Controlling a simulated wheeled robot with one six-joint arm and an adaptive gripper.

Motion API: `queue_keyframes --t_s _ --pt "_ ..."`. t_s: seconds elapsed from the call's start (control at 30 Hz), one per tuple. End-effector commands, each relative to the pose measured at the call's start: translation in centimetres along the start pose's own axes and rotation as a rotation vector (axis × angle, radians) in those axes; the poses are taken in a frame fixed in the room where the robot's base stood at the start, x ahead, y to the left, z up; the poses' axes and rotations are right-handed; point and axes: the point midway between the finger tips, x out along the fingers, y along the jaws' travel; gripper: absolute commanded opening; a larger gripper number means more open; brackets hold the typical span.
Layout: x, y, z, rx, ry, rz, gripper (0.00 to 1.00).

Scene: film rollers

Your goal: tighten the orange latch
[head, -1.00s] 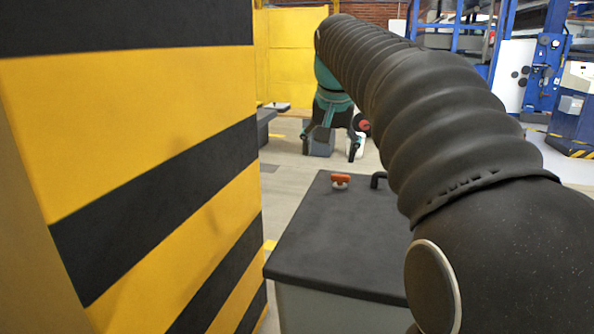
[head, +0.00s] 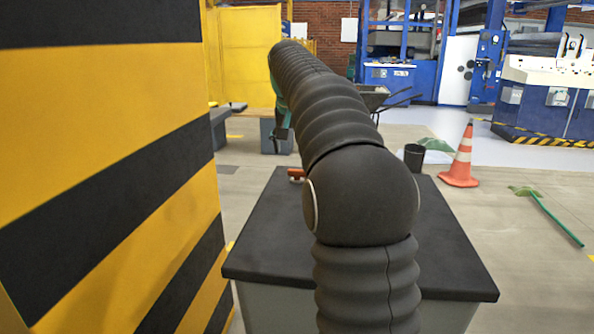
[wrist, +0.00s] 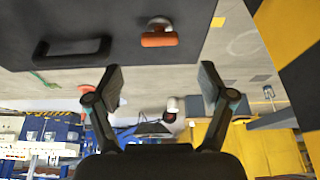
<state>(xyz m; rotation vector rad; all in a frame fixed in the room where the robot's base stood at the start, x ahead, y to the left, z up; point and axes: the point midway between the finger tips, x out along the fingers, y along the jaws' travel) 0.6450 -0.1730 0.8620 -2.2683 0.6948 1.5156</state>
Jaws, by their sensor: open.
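The orange latch (head: 296,174) is a small orange bar near the far edge of the dark top of a box (head: 262,245), and my arm partly covers it in the head view. In the wrist view the orange latch (wrist: 159,40) shows whole, lying crosswise on a pale round base. My gripper (wrist: 161,78) is open and empty, its two dark fingers spread to either side of the latch's line, with a gap between fingertips and latch.
A black handle (wrist: 72,50) stands beside the latch in the wrist view. A yellow and black striped wall (head: 110,160) is close on the left of the box.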

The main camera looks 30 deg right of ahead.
Motion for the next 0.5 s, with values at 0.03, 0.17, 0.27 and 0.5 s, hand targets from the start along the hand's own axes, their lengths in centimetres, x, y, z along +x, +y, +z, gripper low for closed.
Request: queue_keyframes --t_s 0.03,0.17,0.27,0.5 --pt "1.2 0.0 0.1 0.0 -0.003 0.001 0.81" --pt "3.6 0.1 0.1 0.001 -0.003 0.001 0.81" --pt "5.1 0.1 0.1 0.001 -0.002 0.001 0.81" --pt "7.1 0.0 0.0 0.001 0.0 0.0 0.81"
